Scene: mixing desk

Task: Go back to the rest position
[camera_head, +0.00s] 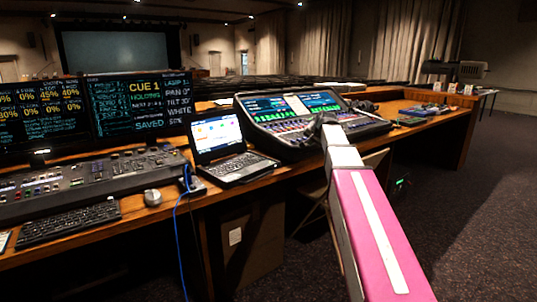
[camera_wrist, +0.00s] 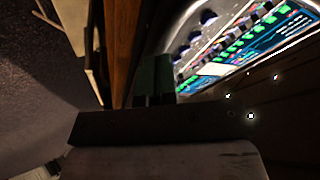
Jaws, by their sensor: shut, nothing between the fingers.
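My gripper (camera_head: 324,120) is at the end of my pink and white arm, in front of the mixing console (camera_head: 280,130) in the head view. In the wrist view my gripper (camera_wrist: 153,65) shows as two dark fingers close together, shut and empty. The lit faders and screens of the console (camera_wrist: 245,48) lie beyond the fingers to the upper right. In the head view the gripper hides a small part of the console. Whether the fingers touch the console I cannot tell.
A laptop (camera_head: 217,136), mouse (camera_head: 152,197), keyboard (camera_head: 70,222) and lighting desk (camera_head: 95,178) stand on the wooden desk to the left. Two monitors (camera_head: 137,101) stand behind them. A blue cable (camera_head: 178,225) hangs off the edge. Carpeted floor (camera_head: 490,190) is clear at right.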

